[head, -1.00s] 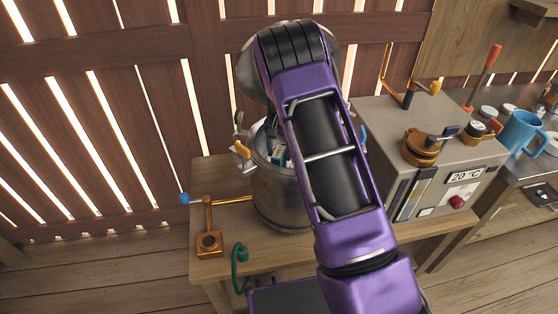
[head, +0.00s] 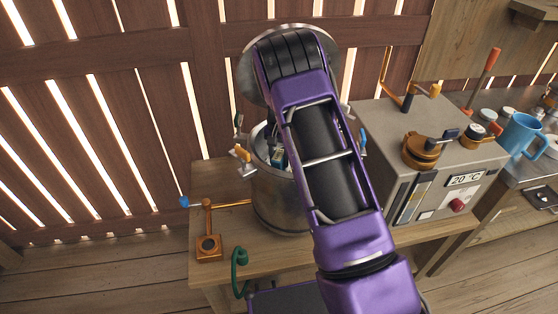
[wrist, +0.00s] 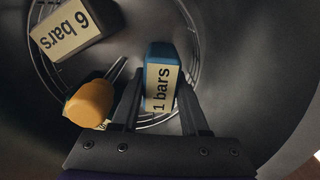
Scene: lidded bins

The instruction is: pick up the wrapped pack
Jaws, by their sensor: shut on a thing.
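In the wrist view, my gripper (wrist: 158,74) reaches down into a round metal pot. It is shut on a blue pack (wrist: 161,53) with a pale label reading "1 bars", one finger on each side. Its lower part is hidden from this camera. In the head view, the pot (head: 283,203) stands on a wooden bench, and a small blue and white part (head: 278,157) shows inside its rim. My purple arm hides most of the gripper there.
A dark block labelled "6 bars" (wrist: 62,33) and an orange-yellow rounded thing (wrist: 91,103) show left of the gripper. The pot's round lid (head: 246,78) stands raised behind it.

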